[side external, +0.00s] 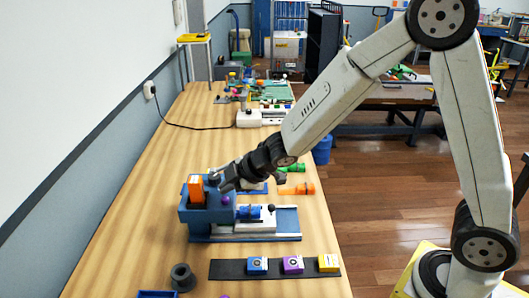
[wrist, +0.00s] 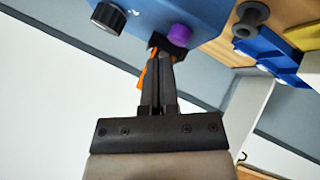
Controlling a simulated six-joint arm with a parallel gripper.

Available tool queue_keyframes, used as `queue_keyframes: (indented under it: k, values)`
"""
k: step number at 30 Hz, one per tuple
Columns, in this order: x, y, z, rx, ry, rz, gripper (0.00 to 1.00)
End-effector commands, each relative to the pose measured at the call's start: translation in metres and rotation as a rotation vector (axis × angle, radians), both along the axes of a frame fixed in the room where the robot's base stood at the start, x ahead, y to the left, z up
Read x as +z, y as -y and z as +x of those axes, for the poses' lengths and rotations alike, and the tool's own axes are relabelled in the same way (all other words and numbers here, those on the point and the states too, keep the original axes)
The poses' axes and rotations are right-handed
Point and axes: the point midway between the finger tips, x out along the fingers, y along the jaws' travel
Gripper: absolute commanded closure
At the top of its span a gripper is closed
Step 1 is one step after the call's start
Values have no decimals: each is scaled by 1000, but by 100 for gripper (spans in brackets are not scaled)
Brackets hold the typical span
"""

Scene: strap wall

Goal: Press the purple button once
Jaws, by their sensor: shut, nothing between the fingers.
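The purple button (side external: 225,199) is a small round knob on the blue housing (side external: 192,214) of a device on the wooden bench. In the wrist view the purple button (wrist: 181,33) stands out from the blue face. My gripper (side external: 222,185) is shut and empty, just above the button in the side view. In the wrist view the fingertips of my gripper (wrist: 163,50) lie right beside the button and overlap its lower left edge. I cannot tell whether they touch it. The button's travel cannot be made out.
A black knob (wrist: 107,18) sits on the same face. An orange block (side external: 196,190) stands at the housing. A dark strip (side external: 235,269) in front holds blue, purple and yellow blocks. A grey spool (side external: 182,277) stands nearby. The wall (side external: 75,135) is close on the left.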

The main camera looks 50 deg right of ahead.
Motion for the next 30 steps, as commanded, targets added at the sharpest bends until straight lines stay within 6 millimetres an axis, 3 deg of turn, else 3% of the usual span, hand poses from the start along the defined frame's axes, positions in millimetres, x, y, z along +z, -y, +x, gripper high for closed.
queue_keyframes:
  k: [30]
  values:
    - [-9, 0, 0, 0, -1, -1, 100]
